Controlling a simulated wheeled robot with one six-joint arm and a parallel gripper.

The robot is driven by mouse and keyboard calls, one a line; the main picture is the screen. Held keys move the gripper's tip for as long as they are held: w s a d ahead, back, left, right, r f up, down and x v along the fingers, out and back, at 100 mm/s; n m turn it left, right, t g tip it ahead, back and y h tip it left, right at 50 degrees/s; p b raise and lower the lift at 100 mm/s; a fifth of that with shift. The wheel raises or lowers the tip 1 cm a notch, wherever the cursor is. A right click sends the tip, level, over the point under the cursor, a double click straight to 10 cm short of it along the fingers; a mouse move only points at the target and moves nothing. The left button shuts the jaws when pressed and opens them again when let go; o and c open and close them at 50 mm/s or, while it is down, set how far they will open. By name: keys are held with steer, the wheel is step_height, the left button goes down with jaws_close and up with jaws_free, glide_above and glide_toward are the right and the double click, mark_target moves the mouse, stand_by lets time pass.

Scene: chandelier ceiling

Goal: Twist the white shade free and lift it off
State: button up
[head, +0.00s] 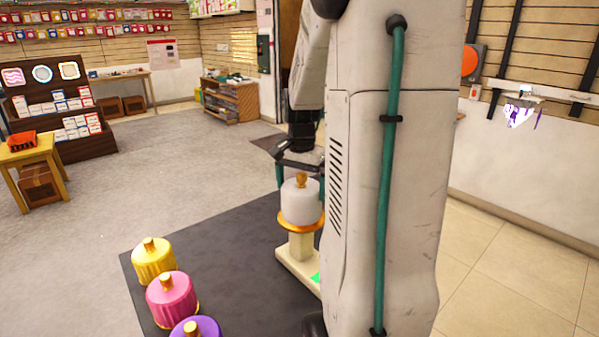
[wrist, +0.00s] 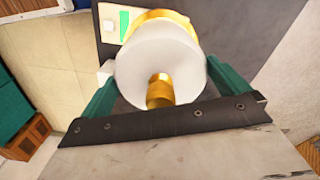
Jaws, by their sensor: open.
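The white shade (head: 300,204) sits upright on a gold ring (head: 301,224) atop a cream stand (head: 297,254) on the dark mat. It has a gold knob (head: 301,180) on top. In the wrist view the shade (wrist: 150,62) fills the middle, with its gold knob (wrist: 160,92) toward the camera. My gripper (head: 300,182) is above and around the shade. Its green fingers are open, one on each side of the shade, in the wrist view (wrist: 160,88). Whether either finger touches the shade I cannot tell. My arm column hides part of the stand's right side.
Yellow (head: 154,261), pink (head: 172,299) and purple (head: 195,328) shades with gold knobs stand on the dark mat (head: 235,262) at the lower left. A green patch (head: 315,278) marks the stand's base. Open grey floor lies to the left, toward a display rack (head: 62,110).

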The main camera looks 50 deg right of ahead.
steer(key=shift+f, duration=1.1)
steer(key=c, duration=0.7)
steer(key=shift+n, duration=1.9)
steer(key=shift+n, duration=1.9)
